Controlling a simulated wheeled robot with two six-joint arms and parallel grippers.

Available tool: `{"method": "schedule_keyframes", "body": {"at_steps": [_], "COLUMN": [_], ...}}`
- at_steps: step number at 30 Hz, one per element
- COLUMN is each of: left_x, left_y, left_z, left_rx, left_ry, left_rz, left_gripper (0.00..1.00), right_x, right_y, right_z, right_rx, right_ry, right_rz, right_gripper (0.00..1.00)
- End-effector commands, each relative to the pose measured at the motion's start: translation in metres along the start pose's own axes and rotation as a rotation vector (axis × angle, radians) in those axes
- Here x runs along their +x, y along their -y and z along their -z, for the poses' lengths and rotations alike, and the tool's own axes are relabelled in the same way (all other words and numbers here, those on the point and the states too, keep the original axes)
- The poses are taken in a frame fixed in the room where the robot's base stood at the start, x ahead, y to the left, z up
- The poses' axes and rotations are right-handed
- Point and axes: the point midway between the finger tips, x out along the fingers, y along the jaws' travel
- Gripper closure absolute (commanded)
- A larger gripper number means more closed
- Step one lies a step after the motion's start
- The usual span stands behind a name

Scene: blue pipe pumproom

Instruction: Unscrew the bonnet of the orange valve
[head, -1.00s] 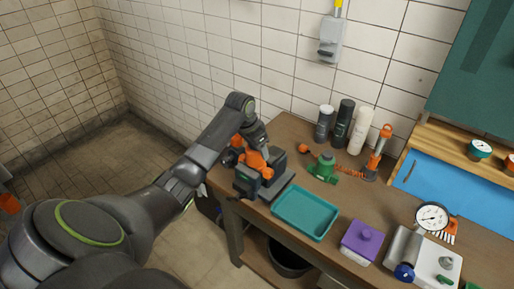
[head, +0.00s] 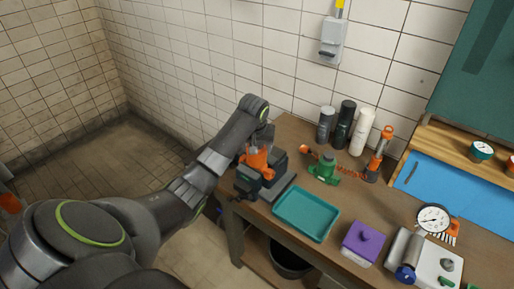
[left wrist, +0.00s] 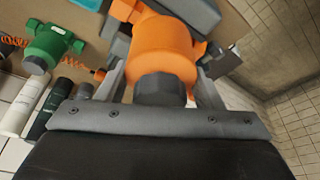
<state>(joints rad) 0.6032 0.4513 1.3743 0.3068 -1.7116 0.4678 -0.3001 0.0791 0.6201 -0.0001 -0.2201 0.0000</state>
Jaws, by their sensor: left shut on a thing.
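The orange valve (head: 258,160) sits clamped in a dark vise (head: 250,184) at the left end of the workbench. In the left wrist view the orange valve body (left wrist: 163,48) fills the upper middle. Its dark grey bonnet (left wrist: 160,90) points toward my palm. My left gripper (left wrist: 160,84) has a finger on each side of the bonnet and is shut on it. In the head view my left gripper (head: 262,138) comes down onto the valve from above, and my wrist hides part of the valve's top. My right gripper is in neither view.
A teal tray (head: 306,214) lies right of the vise. Behind it stand a green valve (head: 323,170), several bottles (head: 345,124) and an orange tool (head: 379,155). A purple box (head: 362,242) and a gauge (head: 432,217) are farther right. The tiled wall is close behind.

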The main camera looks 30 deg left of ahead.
Motion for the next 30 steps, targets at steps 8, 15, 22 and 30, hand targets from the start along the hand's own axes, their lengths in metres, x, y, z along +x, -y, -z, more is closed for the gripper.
{"method": "schedule_keyframes", "body": {"at_steps": [8, 15, 22, 30], "left_x": [-0.009, -0.014, -0.014, -0.029], "left_y": [0.000, 0.000, 0.000, 0.000], "left_z": [0.003, 0.004, 0.004, 0.010], "left_rx": [0.001, 0.001, 0.001, 0.001], "left_ry": [-0.001, -0.001, -0.001, -0.004], "left_rz": [0.000, 0.000, -0.001, -0.002], "left_gripper": [0.62, 0.62, 0.62, 0.62], "right_x": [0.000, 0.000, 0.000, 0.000], "right_y": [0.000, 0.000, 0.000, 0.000], "right_z": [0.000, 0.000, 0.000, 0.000], "right_rx": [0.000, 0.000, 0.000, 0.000], "right_ry": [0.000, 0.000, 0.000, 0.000], "right_rz": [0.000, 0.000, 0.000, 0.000], "right_gripper": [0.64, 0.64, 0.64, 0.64]}}
